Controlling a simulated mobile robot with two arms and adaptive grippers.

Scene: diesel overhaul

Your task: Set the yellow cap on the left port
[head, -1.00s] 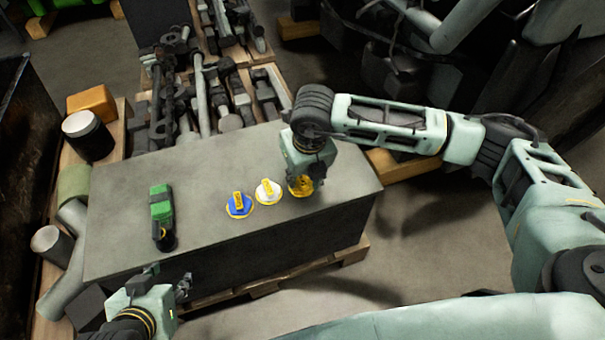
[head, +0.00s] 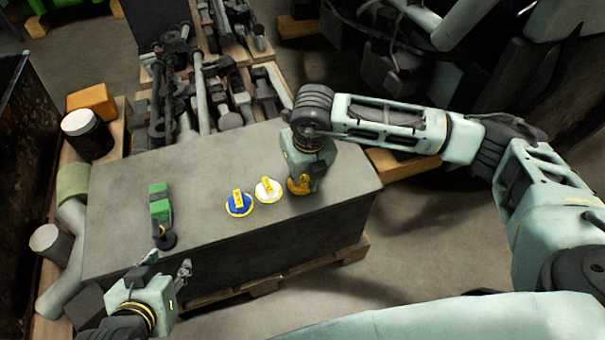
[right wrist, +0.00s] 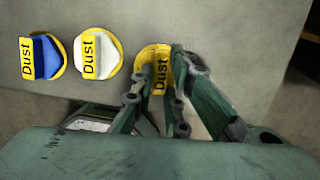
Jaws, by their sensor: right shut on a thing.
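The yellow cap (head: 300,186) is on the grey bench top, at the right end of a row of caps. It carries an upright yellow tab marked "Dust", which shows in the right wrist view (right wrist: 160,75). My right gripper (head: 303,178) points down over the cap and is shut on its tab, with a finger on either side. My left gripper (head: 166,267) is near the bench's front edge, its fingers apart and empty. I cannot make out the left port in either view.
A blue cap (head: 239,204) and a white cap (head: 268,190) lie just left of the yellow one. A green and black tool (head: 161,212) stands further left on the bench (head: 120,205). Engine parts (head: 200,90) lie behind. The bench top between tool and caps is clear.

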